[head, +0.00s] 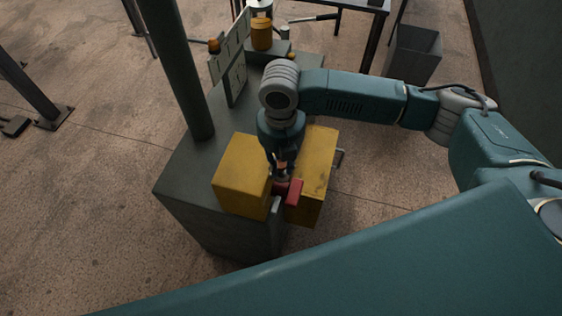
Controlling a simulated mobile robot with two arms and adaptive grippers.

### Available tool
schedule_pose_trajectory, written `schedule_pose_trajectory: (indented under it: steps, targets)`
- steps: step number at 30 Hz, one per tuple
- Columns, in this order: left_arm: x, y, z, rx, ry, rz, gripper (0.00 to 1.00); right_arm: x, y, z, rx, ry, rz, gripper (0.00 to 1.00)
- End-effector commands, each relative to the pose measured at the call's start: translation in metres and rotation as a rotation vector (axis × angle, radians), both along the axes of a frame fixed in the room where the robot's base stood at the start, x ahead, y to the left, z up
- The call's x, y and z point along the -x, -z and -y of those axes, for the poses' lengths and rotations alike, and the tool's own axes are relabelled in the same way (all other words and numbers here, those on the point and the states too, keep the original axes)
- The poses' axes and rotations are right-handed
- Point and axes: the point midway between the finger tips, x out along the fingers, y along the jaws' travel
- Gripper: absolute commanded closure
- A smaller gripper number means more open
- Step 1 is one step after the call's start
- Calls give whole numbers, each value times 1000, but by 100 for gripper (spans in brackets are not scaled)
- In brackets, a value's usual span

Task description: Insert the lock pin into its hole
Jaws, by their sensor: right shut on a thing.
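My right gripper (280,178) points down between two yellow blocks on a dark grey stand. It is shut on a small red piece (294,192), which looks like the lock pin's head. The pin's shaft and its hole are hidden by the gripper and the blocks, so I cannot tell whether the pin is in the hole. The left yellow block (240,175) and the right yellow block (320,160) stand close on either side of the gripper. My left gripper is not in view.
The dark grey stand (180,180) carries a thick upright post (177,70) at its left. Behind are a pale panel (237,78) and an orange jar (261,33). A grey bin (412,55) stands at the back right. The floor left of the stand is largely clear.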

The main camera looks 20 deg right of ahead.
Motion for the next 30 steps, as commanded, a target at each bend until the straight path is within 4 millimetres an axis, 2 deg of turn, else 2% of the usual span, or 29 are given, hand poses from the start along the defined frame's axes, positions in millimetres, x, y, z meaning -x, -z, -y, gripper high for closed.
schedule_pose_trajectory:
  steps: [1,4,12,16,20,30]
  targets:
    - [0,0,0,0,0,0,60,0,1,0,-1,0,1,74]
    - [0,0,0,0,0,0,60,0,0,0,0,0,0,56]
    - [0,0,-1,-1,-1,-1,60,0,0,0,0,0,0,56]
    - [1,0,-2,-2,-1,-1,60,-1,-8,0,0,0,2,56]
    - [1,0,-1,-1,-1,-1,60,-1,-30,0,-1,-2,4,56]
    - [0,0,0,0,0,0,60,-1,-99,-1,-1,-1,3,56]
